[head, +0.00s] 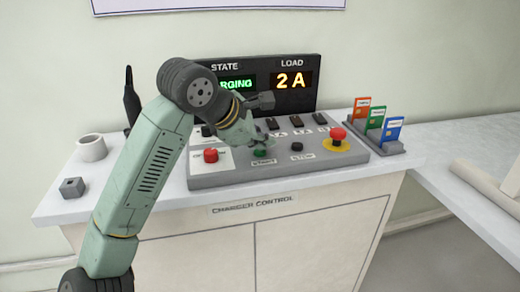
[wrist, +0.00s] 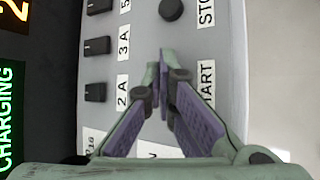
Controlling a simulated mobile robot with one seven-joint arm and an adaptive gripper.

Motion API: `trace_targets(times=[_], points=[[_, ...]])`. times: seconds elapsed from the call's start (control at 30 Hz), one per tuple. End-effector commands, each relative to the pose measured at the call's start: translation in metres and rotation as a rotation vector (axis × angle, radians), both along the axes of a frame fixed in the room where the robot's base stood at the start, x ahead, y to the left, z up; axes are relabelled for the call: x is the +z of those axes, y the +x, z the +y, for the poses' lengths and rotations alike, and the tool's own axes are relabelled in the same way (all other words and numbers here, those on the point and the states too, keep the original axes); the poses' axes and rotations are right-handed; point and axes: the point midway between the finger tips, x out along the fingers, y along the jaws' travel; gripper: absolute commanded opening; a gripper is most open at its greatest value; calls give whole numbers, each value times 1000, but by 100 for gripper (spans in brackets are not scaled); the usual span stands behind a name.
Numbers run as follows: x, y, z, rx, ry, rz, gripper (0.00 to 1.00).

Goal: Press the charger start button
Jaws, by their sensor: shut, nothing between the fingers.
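The charger control panel (head: 225,179) is a grey sloped box on a white counter. The green start button (head: 260,153) sits on its front face above the START label; in the wrist view the label (wrist: 206,88) shows beside my fingers, which hide the button. My gripper (head: 268,142) is shut and empty, its fingertips (wrist: 162,62) just over the panel by the start button. I cannot tell whether they touch it. The display (head: 235,84) reads CHARGING in green, partly hidden by my arm in the head view, and 2 A in orange.
The black stop button (head: 296,146) is right of start, a red button (head: 210,155) left. A red mushroom button (head: 338,133) on yellow stands far right. Behind are black switches (wrist: 95,92) labelled 2 A, 3 A and 5 A. A card rack (head: 385,145) stands right.

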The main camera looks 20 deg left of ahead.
Motion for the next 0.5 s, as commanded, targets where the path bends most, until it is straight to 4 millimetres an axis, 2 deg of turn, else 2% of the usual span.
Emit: trace_targets(times=[0.33,0.5], points=[[16,0,0,-1,1,1,0],[17,0,0,-1,0,1,0]])
